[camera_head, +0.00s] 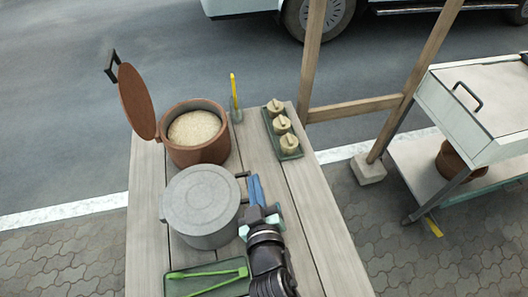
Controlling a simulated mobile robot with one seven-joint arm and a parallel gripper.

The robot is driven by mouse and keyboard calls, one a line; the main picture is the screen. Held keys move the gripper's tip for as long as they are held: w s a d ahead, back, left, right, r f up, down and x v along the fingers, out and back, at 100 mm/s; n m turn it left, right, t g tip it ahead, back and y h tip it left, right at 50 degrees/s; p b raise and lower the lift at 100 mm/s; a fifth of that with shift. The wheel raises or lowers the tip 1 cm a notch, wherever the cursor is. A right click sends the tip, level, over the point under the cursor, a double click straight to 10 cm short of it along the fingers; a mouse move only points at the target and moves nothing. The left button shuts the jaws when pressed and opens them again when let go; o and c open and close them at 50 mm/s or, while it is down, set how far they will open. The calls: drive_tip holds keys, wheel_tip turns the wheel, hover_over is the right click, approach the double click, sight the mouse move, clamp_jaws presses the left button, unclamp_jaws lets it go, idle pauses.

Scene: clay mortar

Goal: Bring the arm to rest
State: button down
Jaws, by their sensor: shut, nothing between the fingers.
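My gripper (257,190) is at the end of my dark arm, which reaches in from the bottom of the head view. Its blue fingers point away from me, shut with nothing between them. They are just right of the grey lidded pot (200,200), near its dark side handle; whether they touch it I cannot tell. The arm is over the right half of the wooden table (148,228).
A brown clay pot (202,150) with grainy contents stands behind, its lid (136,102) upright. A tray of small round pieces (283,128) and a yellow-handled tool (234,92) are beyond. Green tongs (205,272) lie front left. A wooden post (312,60) and cart (475,100) stand right.

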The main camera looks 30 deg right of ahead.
drive_tip(key=b+v, duration=0.1)
drive_tip(key=v, duration=0.5)
drive_tip(key=shift+s, duration=0.3)
drive_tip(key=shift+d+r, duration=0.1)
drive_tip(key=shift+r, duration=0.1)
